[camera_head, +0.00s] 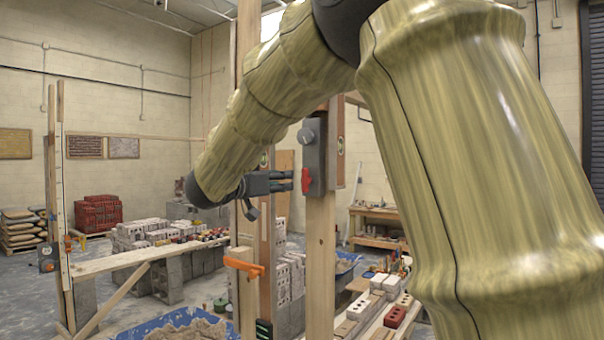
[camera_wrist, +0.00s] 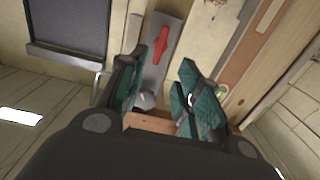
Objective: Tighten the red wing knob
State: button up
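The red wing knob (camera_head: 306,181) is on the lower part of a grey box (camera_head: 313,155) fixed to an upright timber post. A round grey knob (camera_head: 305,135) sits above it on the same box. My gripper (camera_head: 291,181) points right in the head view, its fingertips just left of the red knob, apparently with a small gap. In the wrist view, my fingers (camera_wrist: 158,62) are spread with nothing between them. The red wing knob (camera_wrist: 161,43) shows beyond the fingertips, roughly upright and slightly tilted, on the grey box (camera_wrist: 152,76). The round knob (camera_wrist: 145,101) is partly hidden.
An orange clamp (camera_head: 243,266) grips the posts below my gripper. A blue mortar tub (camera_head: 150,328) is at the lower front. A plank (camera_head: 130,261) on blocks extends left. A bench with bricks (camera_head: 395,316) is at the lower right. My arm covers much of the right side.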

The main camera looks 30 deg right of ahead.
aim_at(303, 177)
jog(key=p+x, duration=0.2)
jog(key=x, duration=0.3)
jog(key=p+x, duration=0.3)
jog(key=x, duration=0.3)
jog(key=shift+s+r, duration=0.1)
jog(key=shift+r, duration=0.15)
grip_shut()
